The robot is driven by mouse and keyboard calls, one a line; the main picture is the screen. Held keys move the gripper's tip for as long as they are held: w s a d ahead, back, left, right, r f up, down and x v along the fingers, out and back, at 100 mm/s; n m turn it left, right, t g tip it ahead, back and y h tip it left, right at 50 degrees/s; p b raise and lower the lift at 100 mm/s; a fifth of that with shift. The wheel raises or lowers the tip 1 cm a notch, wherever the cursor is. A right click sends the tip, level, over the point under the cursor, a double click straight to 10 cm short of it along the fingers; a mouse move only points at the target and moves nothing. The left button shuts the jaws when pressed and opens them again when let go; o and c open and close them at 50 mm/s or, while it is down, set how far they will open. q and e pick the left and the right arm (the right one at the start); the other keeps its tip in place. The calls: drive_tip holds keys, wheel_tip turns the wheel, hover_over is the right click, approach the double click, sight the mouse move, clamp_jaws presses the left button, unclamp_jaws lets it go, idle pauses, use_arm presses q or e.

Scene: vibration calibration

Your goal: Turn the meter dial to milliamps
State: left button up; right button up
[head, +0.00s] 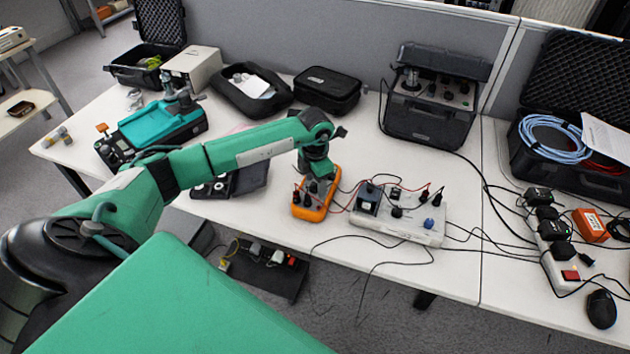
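The orange multimeter (311,211) lies on the white table with its lower end toward me. Dark plugs and leads show at its lower half. My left arm reaches in from the left, and my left gripper (318,178) points down over the meter's upper part. The gripper and wrist hide the dial and the display, so I cannot read the setting. The fingertips are too small and covered to tell whether they are open or touching the dial. My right gripper is not in view.
A white circuit board box (385,228) with leads and knobs stands right of the meter. A black case (430,115) with an instrument stands behind. Loose cables run over the table's front edge. A mouse (601,309) and power strip (553,262) are at the right.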

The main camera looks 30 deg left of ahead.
sight(315, 184)
use_arm(q)
drive_tip(key=shift+r, duration=0.5)
wheel_tip(315, 184, up, 13)
drive_tip(key=b, duration=0.1)
drive_tip(key=shift+b, duration=0.4)
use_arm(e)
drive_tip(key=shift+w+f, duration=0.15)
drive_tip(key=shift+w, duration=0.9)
use_arm(q)
drive_tip(key=shift+f, duration=0.15)
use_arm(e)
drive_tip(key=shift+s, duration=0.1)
